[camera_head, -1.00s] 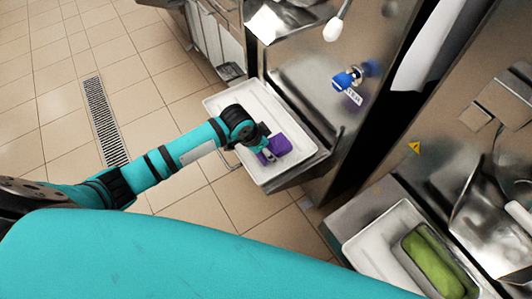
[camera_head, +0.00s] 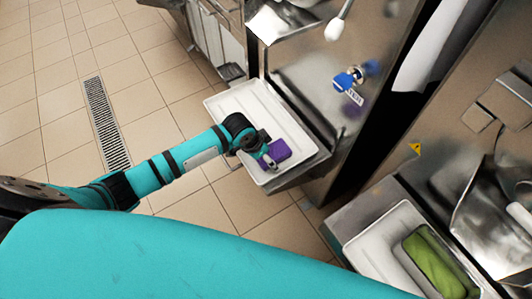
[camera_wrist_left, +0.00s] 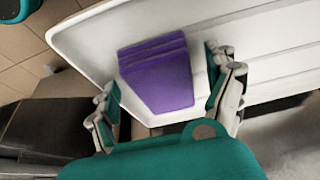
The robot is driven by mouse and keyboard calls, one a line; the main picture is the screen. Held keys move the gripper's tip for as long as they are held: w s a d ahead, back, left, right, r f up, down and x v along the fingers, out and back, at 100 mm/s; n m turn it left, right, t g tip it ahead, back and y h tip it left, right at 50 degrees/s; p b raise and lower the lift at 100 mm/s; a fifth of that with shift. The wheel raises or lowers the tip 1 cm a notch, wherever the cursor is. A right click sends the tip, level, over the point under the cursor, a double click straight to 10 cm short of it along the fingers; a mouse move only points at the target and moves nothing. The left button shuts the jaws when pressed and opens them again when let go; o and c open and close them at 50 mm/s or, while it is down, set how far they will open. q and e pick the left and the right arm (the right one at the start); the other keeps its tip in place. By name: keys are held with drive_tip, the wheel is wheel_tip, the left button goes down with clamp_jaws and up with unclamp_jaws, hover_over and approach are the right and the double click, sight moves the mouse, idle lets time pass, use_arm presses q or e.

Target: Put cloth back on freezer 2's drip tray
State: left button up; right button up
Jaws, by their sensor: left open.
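A folded purple cloth (camera_head: 278,151) lies on a white drip tray (camera_head: 228,103) in front of a steel freezer. In the wrist view the cloth (camera_wrist_left: 158,75) rests on the pale tray surface (camera_wrist_left: 270,60), near its rim. My left gripper (camera_head: 267,160) is at the cloth's near-left side, over the tray. In the wrist view the left gripper (camera_wrist_left: 162,82) is open, one finger on each side of the cloth, with a visible gap at the right finger. Whether the left finger touches the cloth is unclear. My right gripper is not in view.
A blue-and-white tagged item (camera_head: 348,82) is on the steel freezer front (camera_head: 315,75). The tiled floor (camera_head: 45,80) at left is clear, with a drain grate (camera_head: 105,122).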

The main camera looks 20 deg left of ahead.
use_arm(q)
drive_tip(key=p+v, duration=0.1)
drive_tip(key=v, duration=1.1)
drive_tip(key=shift+r, duration=0.1)
drive_tip(key=s+d+n, duration=0.1)
drive_tip(key=s+d, duration=0.4)
drive_tip(key=s, duration=0.3)
drive_tip(key=s+a+n+y, duration=0.2)
drive_tip(key=s+a+n, duration=0.4)
drive_tip(key=s, duration=0.6)
wheel_tip(320, 180, down, 25)
drive_tip(key=s+m+g, duration=0.1)
drive_tip(key=m, duration=0.1)
drive_tip(key=s+a+f, duration=0.1)
drive_tip(key=s+f, duration=0.7)
drive_tip(key=s+a+f+g, duration=0.1)
drive_tip(key=s+a+f, duration=0.1)
drive_tip(key=s+f, duration=0.6)
drive_tip(key=shift+a+f+y, duration=0.25)
drive_tip(key=shift+f+y, duration=0.05)
